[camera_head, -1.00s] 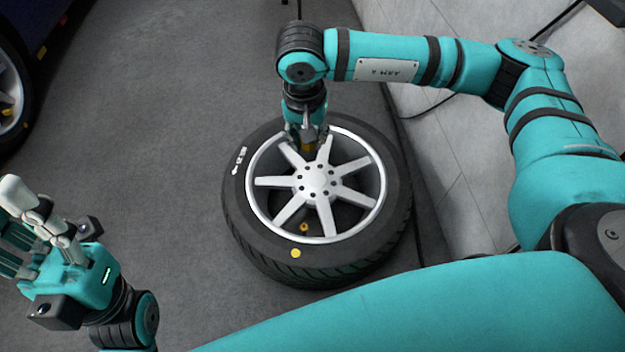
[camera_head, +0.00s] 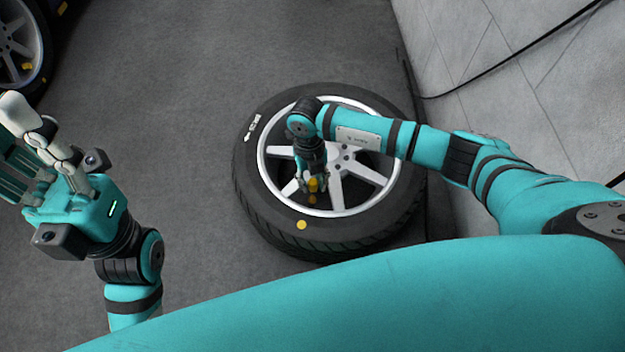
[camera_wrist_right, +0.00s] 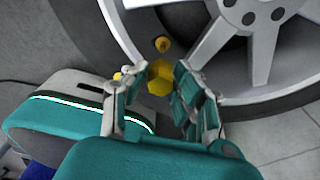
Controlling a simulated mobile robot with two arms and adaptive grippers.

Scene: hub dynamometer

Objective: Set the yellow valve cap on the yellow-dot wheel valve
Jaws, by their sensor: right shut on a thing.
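The yellow valve cap (camera_head: 313,184) is held between the fingertips of my right gripper (camera_head: 313,188), over the wheel's opening between spokes. In the right wrist view the cap (camera_wrist_right: 160,79) sits between the teal fingers, apart in the picture from the yellow-tipped valve (camera_wrist_right: 162,43). In the head view the valve (camera_head: 311,198) shows just below the cap; the height between them is unclear. The wheel (camera_head: 270,228) lies flat, with a yellow dot (camera_head: 301,225) on its tyre near the valve. My left gripper (camera_head: 22,142) is at the left, fingers apart and empty.
Another wheel (camera_head: 38,75) stands at the upper left. A grey tiled strip (camera_head: 490,60) with a black cable (camera_head: 480,84) runs along the right. The grey floor (camera_head: 185,130) between the wheels is clear.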

